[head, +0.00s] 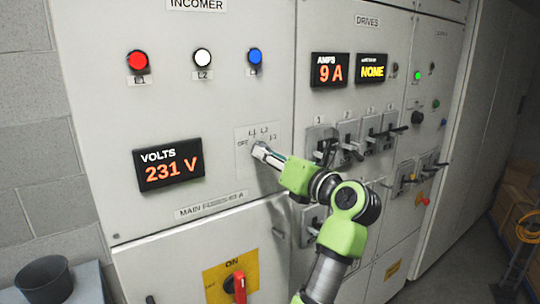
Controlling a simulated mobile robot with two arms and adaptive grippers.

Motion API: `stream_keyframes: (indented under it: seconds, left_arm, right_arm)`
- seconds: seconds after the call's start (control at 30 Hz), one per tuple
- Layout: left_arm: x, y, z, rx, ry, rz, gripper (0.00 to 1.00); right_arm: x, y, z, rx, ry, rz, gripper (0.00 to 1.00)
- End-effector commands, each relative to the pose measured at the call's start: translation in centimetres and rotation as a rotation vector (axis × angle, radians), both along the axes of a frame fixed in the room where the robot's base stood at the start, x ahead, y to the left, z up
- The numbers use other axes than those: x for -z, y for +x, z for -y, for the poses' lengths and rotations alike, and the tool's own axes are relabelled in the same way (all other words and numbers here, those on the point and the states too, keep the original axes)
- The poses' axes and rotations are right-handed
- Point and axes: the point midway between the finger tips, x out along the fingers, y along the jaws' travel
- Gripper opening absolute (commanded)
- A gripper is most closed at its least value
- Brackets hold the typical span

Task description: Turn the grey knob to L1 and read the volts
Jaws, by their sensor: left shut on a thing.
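My left gripper (264,153) reaches up from the lower right to the selector plate (243,133) on the INCOMER panel. It is shut on the grey knob, which is mostly hidden behind the fingers. The plate carries small marks for OFF, L1, L2 and L3 around the knob. I cannot tell which mark the knob points at. The volts display (168,165), left of the gripper, reads 231 V in orange digits. My right gripper is not in view.
Red (138,61), white (202,58) and blue (255,56) lamps sit above. A red main switch (237,285) on a yellow plate is below. The DRIVES panel at right has an amps display (330,70) reading 9 A and several lever switches (347,138).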

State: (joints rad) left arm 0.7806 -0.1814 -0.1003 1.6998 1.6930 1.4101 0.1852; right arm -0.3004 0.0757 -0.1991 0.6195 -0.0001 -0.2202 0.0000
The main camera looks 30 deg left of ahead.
Motion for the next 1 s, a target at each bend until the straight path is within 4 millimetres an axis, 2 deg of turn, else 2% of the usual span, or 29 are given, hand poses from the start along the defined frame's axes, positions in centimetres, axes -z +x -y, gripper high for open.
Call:
stream_keyframes:
  seconds: [0.27,0.3,0.33,0.37,0.73,0.87,1.0]
  left_arm:
    - [-0.1,0.0,-0.1,-0.001,0.003,-0.001,0.03]
    - [-0.1,0.0,-0.1,-0.001,0.003,-0.001,0.32]
    - [-0.1,0.0,-0.1,-0.001,0.003,-0.001,0.4]
    - [-0.1,0.0,-0.1,-0.001,0.003,0.0,0.42]
    - [-0.4,0.0,0.0,0.0,0.001,0.001,0.42]
    - [-2.0,0.0,0.0,0.001,-0.001,0.005,0.42]
    - [-4.8,0.0,0.0,0.0,-0.001,0.006,0.42]
  right_arm:
    - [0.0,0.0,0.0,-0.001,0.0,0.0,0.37]
    - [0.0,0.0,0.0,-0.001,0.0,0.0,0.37]
    - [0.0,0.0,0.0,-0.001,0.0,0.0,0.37]
    - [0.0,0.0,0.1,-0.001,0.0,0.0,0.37]
    - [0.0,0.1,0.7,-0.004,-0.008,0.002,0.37]
    - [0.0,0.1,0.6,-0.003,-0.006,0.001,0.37]
    - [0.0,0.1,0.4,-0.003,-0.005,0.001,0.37]
